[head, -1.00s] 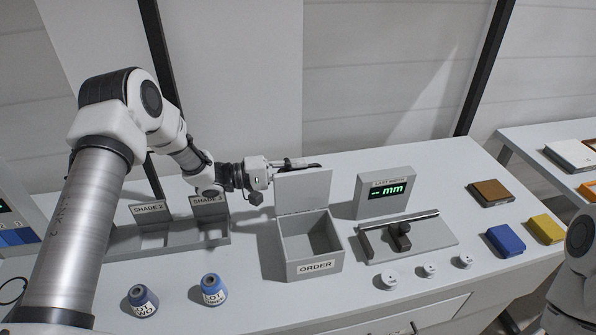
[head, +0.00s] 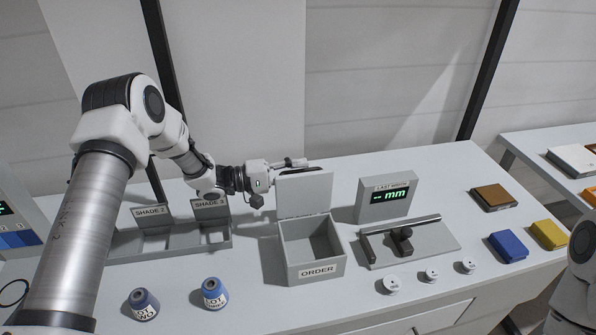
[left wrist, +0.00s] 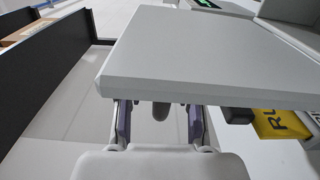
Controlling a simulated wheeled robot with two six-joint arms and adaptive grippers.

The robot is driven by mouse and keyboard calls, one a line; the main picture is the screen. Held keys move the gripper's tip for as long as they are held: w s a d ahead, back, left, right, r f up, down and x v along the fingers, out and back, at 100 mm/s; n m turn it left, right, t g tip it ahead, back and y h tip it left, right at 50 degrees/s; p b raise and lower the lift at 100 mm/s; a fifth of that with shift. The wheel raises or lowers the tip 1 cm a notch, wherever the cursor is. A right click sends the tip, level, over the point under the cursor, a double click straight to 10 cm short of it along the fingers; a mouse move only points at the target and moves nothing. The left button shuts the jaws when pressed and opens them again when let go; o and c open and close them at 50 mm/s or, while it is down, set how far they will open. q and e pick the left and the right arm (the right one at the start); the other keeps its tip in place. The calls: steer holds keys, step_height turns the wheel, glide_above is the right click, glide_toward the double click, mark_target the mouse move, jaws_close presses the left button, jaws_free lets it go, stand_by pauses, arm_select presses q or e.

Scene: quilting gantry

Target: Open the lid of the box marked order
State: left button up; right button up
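The grey box marked ORDER (head: 317,271) stands on the table with its inside showing empty. Its lid (head: 305,196) stands upright at the box's back edge, hinged open. My left gripper (head: 302,165) is at the lid's top edge, partly hidden behind it. In the left wrist view the lid (left wrist: 205,58) fills the middle as a broad pale panel. There the two fingers of my left gripper (left wrist: 158,122) stand apart, close to the lid's edge, with no object clearly held; whether they touch the lid I cannot tell. My right gripper is out of view.
Shade trays (head: 172,240) stand left of the box and two blue thread spools (head: 214,294) in front of them. A display (head: 386,197) and a measuring fixture (head: 408,243) are to the right, with several white discs (head: 431,275) in front. Blue (head: 508,246) and yellow (head: 549,235) packs lie farther right.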

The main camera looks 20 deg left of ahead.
arm_select(q)
steer(key=v, duration=1.1)
steer(key=shift+s+a, duration=0.25)
steer(key=shift+a, duration=0.05)
